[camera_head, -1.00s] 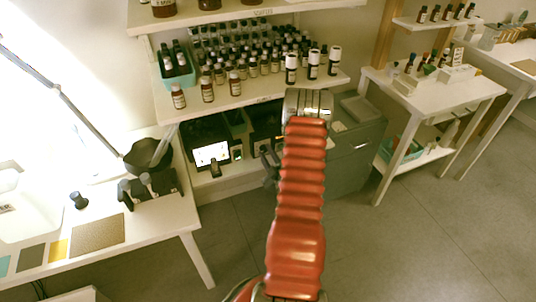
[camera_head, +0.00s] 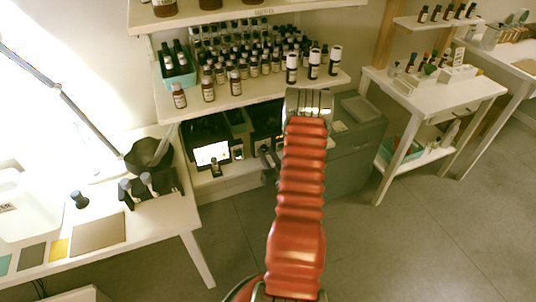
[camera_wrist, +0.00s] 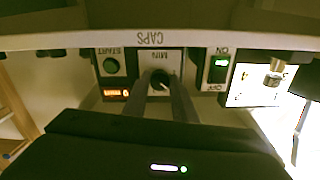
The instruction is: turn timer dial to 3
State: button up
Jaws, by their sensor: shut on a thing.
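The timer dial (camera_wrist: 161,76) is a small dark round knob on a pale plate marked MIN, seen upside down in the wrist view. My gripper (camera_wrist: 160,84) has its two dark fingers shut on the dial, one on each side. The fingers cover part of the dial, so I cannot read its pointer. A small orange display (camera_wrist: 115,94) sits beside it, its digits too small to read surely. In the head view my arm hides most of the gripper and the dial.
A lit panel (camera_head: 211,154) stands left of my arm under the bottle shelf (camera_head: 217,102). A grey cabinet (camera_head: 350,155) is close on the right.

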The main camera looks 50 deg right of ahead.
jog(key=m, duration=0.7)
jog(key=shift+s+d+r, duration=0.1)
jog(key=m, duration=0.7)
jog(key=shift+s+d, duration=0.1)
dwell(0.3)
jog(key=o, duration=0.8)
jog(key=shift+o, duration=1.2)
jog(key=shift+a, duration=0.2)
jog(key=v, duration=1.3)
jog(key=shift+s+a, duration=0.15)
jog(key=shift+s, duration=0.1)
